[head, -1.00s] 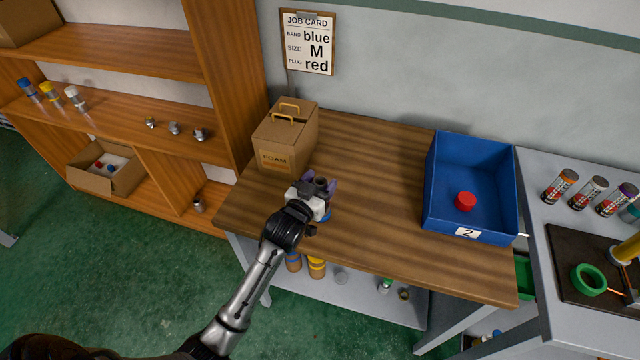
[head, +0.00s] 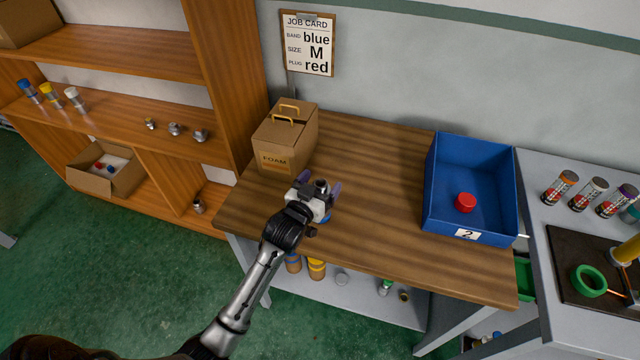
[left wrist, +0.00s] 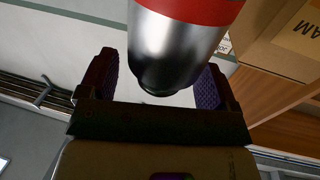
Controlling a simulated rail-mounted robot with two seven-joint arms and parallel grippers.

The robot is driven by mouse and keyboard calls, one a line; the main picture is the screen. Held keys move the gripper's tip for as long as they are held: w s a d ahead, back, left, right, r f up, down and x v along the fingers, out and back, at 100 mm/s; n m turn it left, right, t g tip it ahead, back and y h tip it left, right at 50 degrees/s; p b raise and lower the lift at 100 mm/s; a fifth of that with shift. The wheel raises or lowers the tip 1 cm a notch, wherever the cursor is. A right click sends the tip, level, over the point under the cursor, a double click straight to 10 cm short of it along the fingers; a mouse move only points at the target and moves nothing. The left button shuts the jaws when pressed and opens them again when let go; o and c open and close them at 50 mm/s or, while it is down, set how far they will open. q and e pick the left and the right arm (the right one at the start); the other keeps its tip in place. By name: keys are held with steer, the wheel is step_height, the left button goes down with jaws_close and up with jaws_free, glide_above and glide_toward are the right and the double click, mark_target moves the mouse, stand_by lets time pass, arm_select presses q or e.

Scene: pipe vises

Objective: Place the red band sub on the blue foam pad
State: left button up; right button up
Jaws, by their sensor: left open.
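My left gripper (head: 320,182) is over the left front part of the wooden bench, its purple fingers apart. The red band sub (left wrist: 178,45) is a silver metal cylinder with a red band, between the open fingers in the left wrist view. In the head view only its dark top end (head: 321,186) shows, and its band is hidden. A small blue patch (head: 328,217), probably the blue foam pad, shows beside the gripper; the rest is covered. I cannot see whether the sub touches it. My right gripper is not in view.
A cardboard foam box (head: 285,140) stands just behind the gripper. A blue bin (head: 470,180) holding a red plug (head: 465,202) is to the right. The bench (head: 380,190) between them is clear. A job card (head: 307,42) hangs on the wall.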

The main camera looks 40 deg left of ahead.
arm_select(q)
steer(key=p+v, duration=0.1)
steer(key=v, duration=1.1)
steer(key=s+d+f+m+g+h, duration=0.1)
steer(key=s+d+f+g, duration=0.2)
steer(key=s, duration=0.4)
steer(key=s+d+f+m+g+h, duration=0.1)
steer(key=s+d+f+m+g, duration=0.1)
steer(key=s+d+f+g, duration=0.2)
steer(key=s+d+f+m+g+h, duration=0.1)
steer(key=s+d+f+g+h, duration=0.1)
steer(key=s+d+f+g, duration=0.2)
steer(key=s+f+g, duration=0.3)
steer(key=s, duration=0.5)
step_height(320, 180, up, 32)
steer(key=p, duration=3.2)
steer(key=shift+r, duration=0.15)
